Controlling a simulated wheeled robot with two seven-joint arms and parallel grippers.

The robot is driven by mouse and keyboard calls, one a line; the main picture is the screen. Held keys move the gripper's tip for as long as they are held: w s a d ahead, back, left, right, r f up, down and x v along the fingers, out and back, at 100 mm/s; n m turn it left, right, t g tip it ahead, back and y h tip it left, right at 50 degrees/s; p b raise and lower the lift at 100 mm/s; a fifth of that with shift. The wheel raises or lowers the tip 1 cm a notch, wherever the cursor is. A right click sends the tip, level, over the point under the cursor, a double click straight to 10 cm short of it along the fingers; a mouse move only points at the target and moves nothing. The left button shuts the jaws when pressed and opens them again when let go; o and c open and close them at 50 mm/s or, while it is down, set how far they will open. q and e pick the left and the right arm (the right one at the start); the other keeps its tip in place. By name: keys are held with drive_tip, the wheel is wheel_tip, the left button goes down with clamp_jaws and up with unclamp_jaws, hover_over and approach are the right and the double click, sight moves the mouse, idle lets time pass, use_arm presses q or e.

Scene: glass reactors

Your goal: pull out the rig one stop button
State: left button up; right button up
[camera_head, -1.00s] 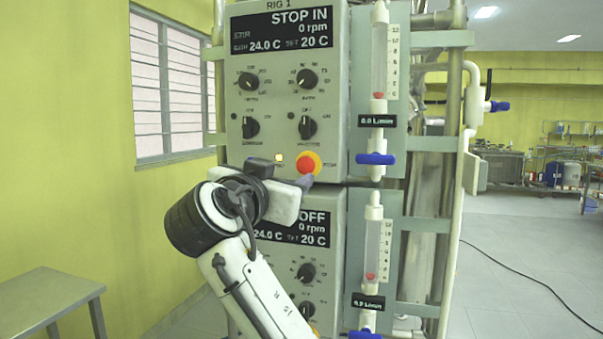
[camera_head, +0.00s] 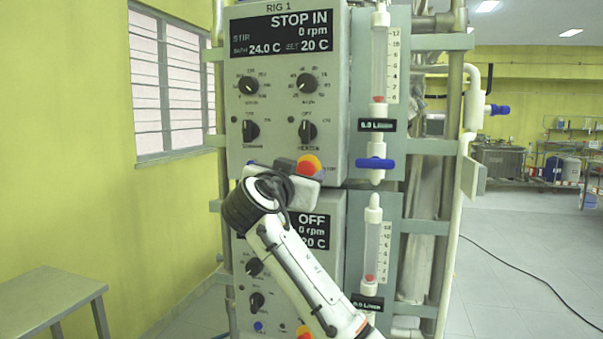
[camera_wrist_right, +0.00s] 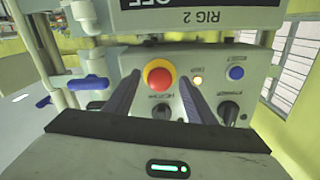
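The rig one stop button (camera_head: 309,164) is a red mushroom head on a yellow collar, low on the upper RIG 1 panel (camera_head: 340,100). The panel's display (camera_head: 282,32) reads STOP IN and 0 rpm. My right gripper (camera_wrist_right: 160,78) is open, its two dark fingers on either side of the button (camera_wrist_right: 158,76) in the right wrist view. I cannot tell whether they touch it. In the head view the gripper body covers the button's lower edge. My left gripper is out of view.
A lit yellow lamp (camera_wrist_right: 197,80), a blue button (camera_wrist_right: 236,73) and black knobs (camera_wrist_right: 229,112) sit beside the stop button. A blue valve handle (camera_head: 375,164) is to its right. The RIG 2 panel (camera_head: 335,225) lies below. A metal table (camera_head: 45,295) stands at lower left.

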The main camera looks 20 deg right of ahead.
clamp_jaws()
drive_tip(key=shift+s+a+f+b, duration=0.2)
drive_tip(key=shift+b, duration=0.2)
drive_tip(key=shift+s+a, duration=0.15)
drive_tip(key=shift+s, duration=0.1)
drive_tip(key=shift+w, duration=0.1)
drive_tip(key=shift+c, duration=1.7)
unclamp_jaws()
drive_tip(key=o, duration=0.4)
drive_tip(key=shift+r, duration=0.15)
drive_tip(key=shift+s, duration=0.2)
